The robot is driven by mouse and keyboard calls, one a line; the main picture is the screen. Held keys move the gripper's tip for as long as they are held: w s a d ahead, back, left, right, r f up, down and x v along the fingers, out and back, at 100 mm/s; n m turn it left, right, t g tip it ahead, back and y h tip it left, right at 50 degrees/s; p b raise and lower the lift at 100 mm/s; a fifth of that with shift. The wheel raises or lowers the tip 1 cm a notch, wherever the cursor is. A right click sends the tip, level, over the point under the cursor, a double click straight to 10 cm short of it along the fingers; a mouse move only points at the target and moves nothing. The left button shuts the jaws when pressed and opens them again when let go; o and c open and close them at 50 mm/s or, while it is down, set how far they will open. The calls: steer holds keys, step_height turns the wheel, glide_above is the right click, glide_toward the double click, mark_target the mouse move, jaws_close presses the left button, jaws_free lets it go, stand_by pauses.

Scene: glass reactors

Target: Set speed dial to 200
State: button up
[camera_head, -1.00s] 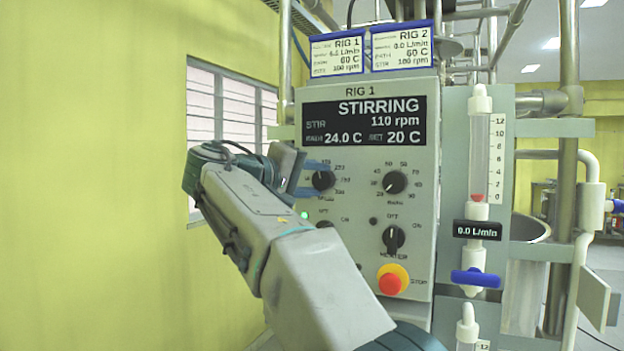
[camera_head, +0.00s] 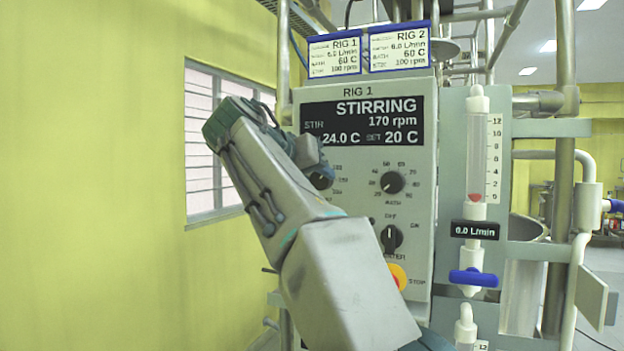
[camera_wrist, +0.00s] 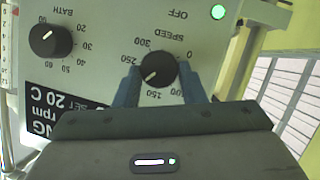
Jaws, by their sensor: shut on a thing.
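The speed dial is a black round knob (camera_wrist: 158,70) with a white pointer line in the wrist view. Its pointer aims to the lower left, just past the 150 mark; the scale to its left is partly hidden by a finger. My gripper (camera_wrist: 160,68) is shut on the dial, one blue finger on each side. The display (camera_head: 362,122) reads STIRRING, 170 rpm.
The bath dial (camera_head: 392,182) is close to the right of the speed dial. Below it are the heater knob (camera_head: 391,238) and the stop button (camera_head: 398,278), partly covered by my arm. A glass flow tube (camera_head: 477,150) with a blue valve stands further right.

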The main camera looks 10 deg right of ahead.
steer(key=shift+m+y, duration=0.3)
steer(key=shift+m, duration=0.1)
stand_by(0.4)
steer(key=o, duration=1)
steer(key=p+v, duration=0.1)
steer(key=v, duration=1.2)
steer(key=shift+s+a, duration=0.2)
steer(key=shift+s, duration=0.2)
